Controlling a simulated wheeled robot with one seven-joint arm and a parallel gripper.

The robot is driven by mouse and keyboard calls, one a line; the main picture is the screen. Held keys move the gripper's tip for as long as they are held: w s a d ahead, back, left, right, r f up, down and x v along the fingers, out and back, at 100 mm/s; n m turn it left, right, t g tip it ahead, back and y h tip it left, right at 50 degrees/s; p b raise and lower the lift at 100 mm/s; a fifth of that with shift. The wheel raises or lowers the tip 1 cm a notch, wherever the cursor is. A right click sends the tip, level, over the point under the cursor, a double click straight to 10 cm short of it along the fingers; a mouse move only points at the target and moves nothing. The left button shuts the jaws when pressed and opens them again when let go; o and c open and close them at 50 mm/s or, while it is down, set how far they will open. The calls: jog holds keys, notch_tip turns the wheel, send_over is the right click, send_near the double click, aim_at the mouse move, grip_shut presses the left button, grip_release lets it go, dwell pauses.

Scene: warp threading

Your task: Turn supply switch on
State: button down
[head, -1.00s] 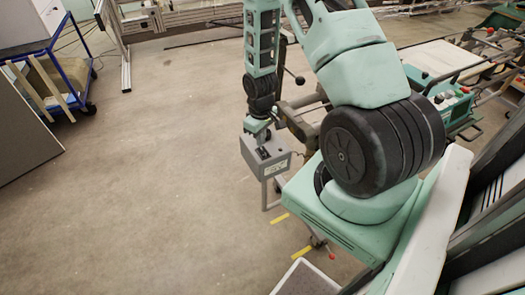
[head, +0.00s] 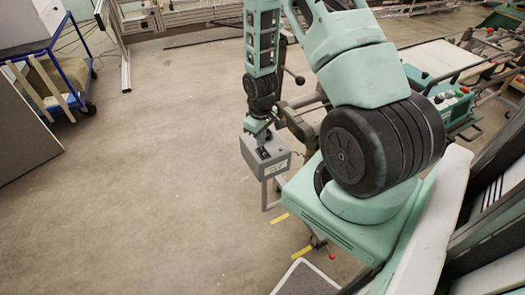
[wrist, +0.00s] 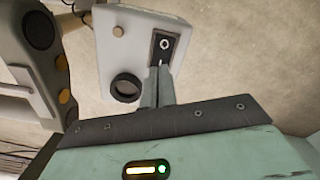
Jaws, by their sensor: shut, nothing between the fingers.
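The supply switch (wrist: 163,48) is a black rocker with a white O mark, set in the face of a pale grey box (wrist: 112,42). In the head view the grey switch box (head: 281,161) stands on a thin stand, with the dark switch (head: 263,153) on its top face. My gripper (wrist: 160,70) is shut and empty. Its fingertips are at the lower end of the rocker, the end away from the O, and cover part of it. I cannot tell whether they touch it. In the head view my gripper (head: 264,139) is just above the box.
A round black knob or socket (wrist: 126,88) sits on the box face left of the fingers. A dark grey part with orange buttons (wrist: 64,97) is further left. Machine frames stand right of the box. The floor (head: 150,190) to its left is clear.

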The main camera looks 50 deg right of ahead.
jog(key=shift+f+b, duration=0.7)
jog(key=shift+f, duration=0.25)
dwell(0.6)
jog(key=shift+r+p, duration=2.9)
jog(key=shift+r, duration=0.65)
